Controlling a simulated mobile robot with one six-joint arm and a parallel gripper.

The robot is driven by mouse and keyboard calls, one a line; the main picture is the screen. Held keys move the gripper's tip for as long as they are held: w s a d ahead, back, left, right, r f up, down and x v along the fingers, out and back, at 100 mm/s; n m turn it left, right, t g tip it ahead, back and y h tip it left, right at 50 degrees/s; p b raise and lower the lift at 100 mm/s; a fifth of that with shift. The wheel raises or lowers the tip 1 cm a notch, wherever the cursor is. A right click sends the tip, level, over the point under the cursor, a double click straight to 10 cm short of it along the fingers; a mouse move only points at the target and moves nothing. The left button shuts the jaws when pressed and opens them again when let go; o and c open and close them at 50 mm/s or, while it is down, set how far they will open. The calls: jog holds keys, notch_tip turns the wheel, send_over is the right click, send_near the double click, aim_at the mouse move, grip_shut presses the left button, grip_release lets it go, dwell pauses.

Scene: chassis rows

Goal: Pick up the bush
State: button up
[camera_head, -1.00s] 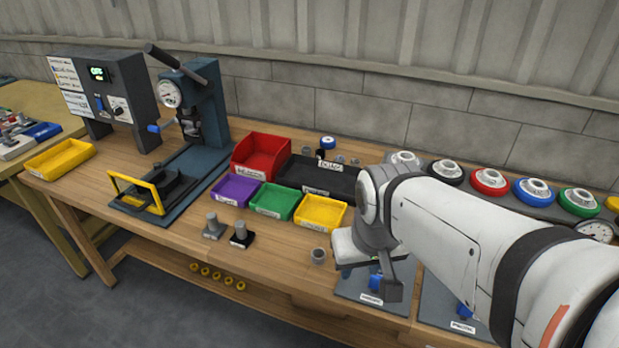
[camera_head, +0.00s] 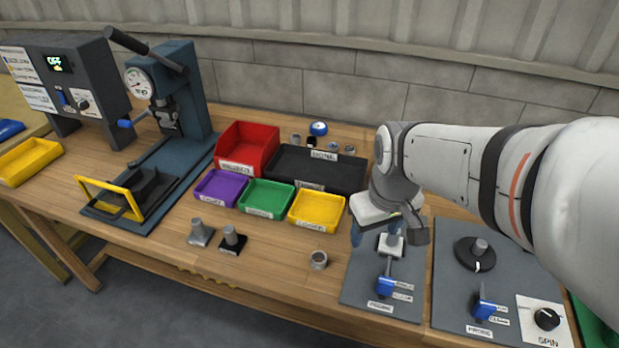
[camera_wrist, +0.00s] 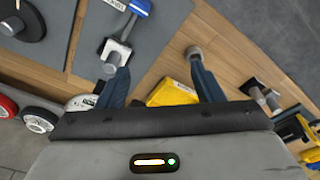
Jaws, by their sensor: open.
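The bush (camera_head: 318,260), a small grey hollow cylinder, stands upright on the wooden bench, left of a grey plate and in front of the yellow tray. In the wrist view the bush (camera_wrist: 193,51) shows by the tip of the right-hand finger. My gripper (camera_wrist: 159,66) is open with nothing between its fingers. In the head view my gripper (camera_head: 374,230) hangs over the back of the grey plate, right of the bush and apart from it. The left-hand finger in the wrist view overlaps a grey peg fixture (camera_wrist: 114,52) on the plate.
The probe plate (camera_head: 360,290) carries a peg and a blue-handled lever. Purple, green and yellow trays (camera_head: 316,209) stand behind the bush. Two peg stands (camera_head: 232,240) are to its left. A press (camera_head: 180,95) stands further left. The bench around the bush is clear.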

aim_at(319, 253)
jog(key=w+a+f+n+g+b, duration=0.2)
jog(key=w+a+f+n+b, duration=0.1)
jog(key=w+a+f+n, duration=0.55)
jog(key=shift+m, duration=0.75)
jog(key=f, duration=0.5)
jog(key=s+a+f, duration=0.1)
jog(key=f, duration=0.2)
jog(key=shift+a+f, duration=0.1)
jog(key=shift+f, duration=0.25)
jog(key=shift+c, duration=0.2)
jog(key=c, duration=1.1)
